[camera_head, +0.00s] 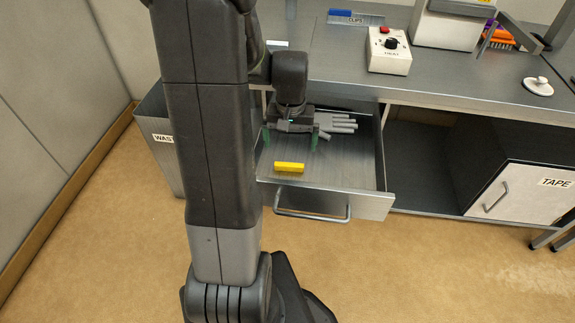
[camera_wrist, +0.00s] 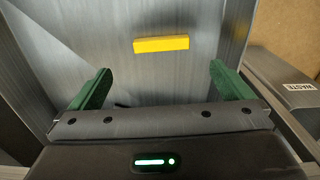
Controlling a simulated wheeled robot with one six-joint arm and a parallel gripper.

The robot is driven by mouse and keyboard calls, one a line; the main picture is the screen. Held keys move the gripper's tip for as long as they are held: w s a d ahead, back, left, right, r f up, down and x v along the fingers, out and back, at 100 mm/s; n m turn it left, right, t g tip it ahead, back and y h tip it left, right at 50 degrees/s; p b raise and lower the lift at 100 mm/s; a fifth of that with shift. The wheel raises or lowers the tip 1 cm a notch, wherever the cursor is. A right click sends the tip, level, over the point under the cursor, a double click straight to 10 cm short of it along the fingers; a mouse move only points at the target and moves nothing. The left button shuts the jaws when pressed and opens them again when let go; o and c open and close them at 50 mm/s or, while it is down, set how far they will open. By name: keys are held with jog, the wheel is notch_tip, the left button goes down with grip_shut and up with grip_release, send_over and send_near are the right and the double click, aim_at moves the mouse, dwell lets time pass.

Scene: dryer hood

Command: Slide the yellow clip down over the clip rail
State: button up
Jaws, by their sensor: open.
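The yellow clip (camera_head: 289,167) lies flat in the open drawer (camera_head: 350,180), near its front wall. In the wrist view the clip (camera_wrist: 161,44) lies crosswise on the bare drawer floor, beyond the fingertips and roughly midway between them. My gripper (camera_head: 290,142) is over the drawer, behind the clip in the head view. Its green fingers are spread wide and empty in the wrist view (camera_wrist: 160,85). A rail labelled CLIPS (camera_head: 355,19) stands at the back of the bench and carries a blue clip (camera_head: 340,13) at its left end.
A grey glove-like object (camera_head: 337,122) lies at the drawer's back. A WASTE bin (camera_head: 160,150) stands left of the drawer. A HEAT control box (camera_head: 389,51) and a white-knobbed lid (camera_head: 537,86) sit on the bench (camera_head: 450,85). A TAPE cabinet (camera_head: 520,190) is below right.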

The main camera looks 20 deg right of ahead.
aim_at(289, 165)
jog(key=f, duration=0.8)
jog(key=shift+s+a+f+b, duration=0.1)
jog(key=shift+a+b, duration=0.1)
jog(key=shift+b, duration=0.2)
jog(key=c, duration=1)
